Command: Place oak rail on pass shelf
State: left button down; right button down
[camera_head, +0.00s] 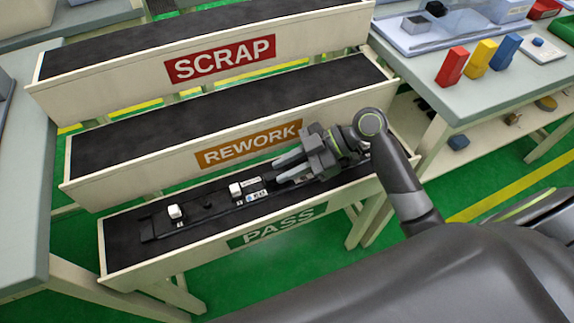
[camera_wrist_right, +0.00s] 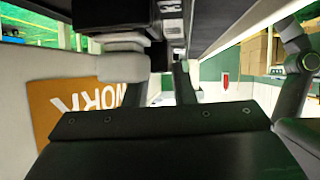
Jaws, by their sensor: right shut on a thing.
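The rail (camera_head: 222,204) is long and dark, with white clips (camera_head: 175,212) and small white labels whose text is too small to read. It lies lengthwise along the dark bed of the pass shelf (camera_head: 121,243), the lowest and nearest shelf. Whether it touches the bed everywhere I cannot tell. My right gripper (camera_head: 283,171) is shut on the rail's right end, low over the pass shelf and close to the rework board. In the right wrist view, the gripper fingers (camera_wrist_right: 160,92) show near a white clip (camera_wrist_right: 122,67). My left gripper is not in view.
A table at right holds red (camera_head: 452,66), yellow (camera_head: 480,59) and blue (camera_head: 505,52) blocks. A grey table (camera_head: 22,190) stands at left.

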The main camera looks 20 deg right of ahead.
jog(key=c, duration=1.6)
grip_release()
jog(key=o, duration=0.4)
jog(key=shift+d+r, duration=0.1)
jog(key=shift+d+r, duration=0.15)
jog(key=shift+d, duration=0.15)
jog(key=shift+v, duration=5.6)
